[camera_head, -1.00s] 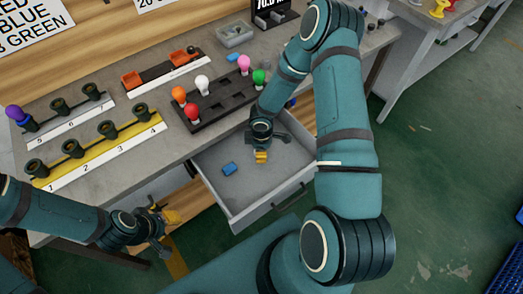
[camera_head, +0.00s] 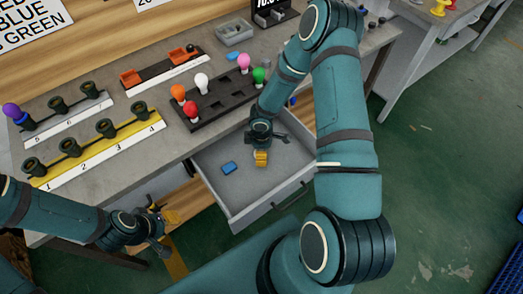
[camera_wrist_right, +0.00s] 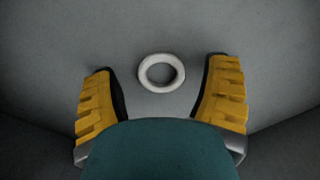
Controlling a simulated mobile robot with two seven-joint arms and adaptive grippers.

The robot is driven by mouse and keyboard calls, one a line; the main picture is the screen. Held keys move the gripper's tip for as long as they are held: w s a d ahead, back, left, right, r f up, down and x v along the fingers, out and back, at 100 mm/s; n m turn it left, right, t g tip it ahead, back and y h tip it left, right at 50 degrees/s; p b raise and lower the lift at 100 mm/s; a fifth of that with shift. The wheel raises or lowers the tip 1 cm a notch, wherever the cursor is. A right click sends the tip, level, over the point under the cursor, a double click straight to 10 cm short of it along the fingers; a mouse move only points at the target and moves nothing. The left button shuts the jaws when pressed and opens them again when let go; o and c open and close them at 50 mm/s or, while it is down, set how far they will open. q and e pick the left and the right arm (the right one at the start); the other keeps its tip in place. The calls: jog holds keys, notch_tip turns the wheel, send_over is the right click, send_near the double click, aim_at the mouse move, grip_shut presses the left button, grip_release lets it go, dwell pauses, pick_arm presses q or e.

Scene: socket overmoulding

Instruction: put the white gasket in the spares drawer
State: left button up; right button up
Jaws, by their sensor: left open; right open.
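The white gasket (camera_wrist_right: 161,73) is a small ring lying flat on the grey drawer floor in the right wrist view. It lies just beyond and between the open yellow fingers of my right gripper (camera_wrist_right: 160,95), touching neither. In the head view my right gripper (camera_head: 262,158) points down into the open drawer (camera_head: 238,208) and hides the gasket there. My left gripper (camera_head: 167,230) is open and empty in front of the bench, left of the drawer.
A blue block (camera_head: 230,168) lies in the drawer's left part. On the bench stand a black tray (camera_head: 217,100) with several coloured bulbs, a yellow socket rack (camera_head: 95,150), a white-fronted rack (camera_head: 70,118), orange holders (camera_head: 131,79) and a grey bin (camera_head: 233,34).

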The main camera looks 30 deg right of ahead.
jog(key=shift+r+p, duration=0.3)
jog(key=shift+r, duration=0.05)
notch_tip(320, 180, up, 12)
jog(key=p, duration=0.4)
jog(key=s+a+m+y, duration=0.2)
jog(key=s+a+m, duration=0.3)
jog(key=a, duration=0.4)
jog(key=s+a+m+t+y, duration=0.1)
jog(key=s+a+m+y, duration=0.1)
jog(key=s+a+m, duration=0.4)
jog(key=a+m, duration=0.2)
jog(key=shift+a+f+t, duration=0.3)
jog(key=shift+a+f, duration=0.05)
jog(key=shift+f, duration=0.05)
jog(key=shift+r, duration=0.1)
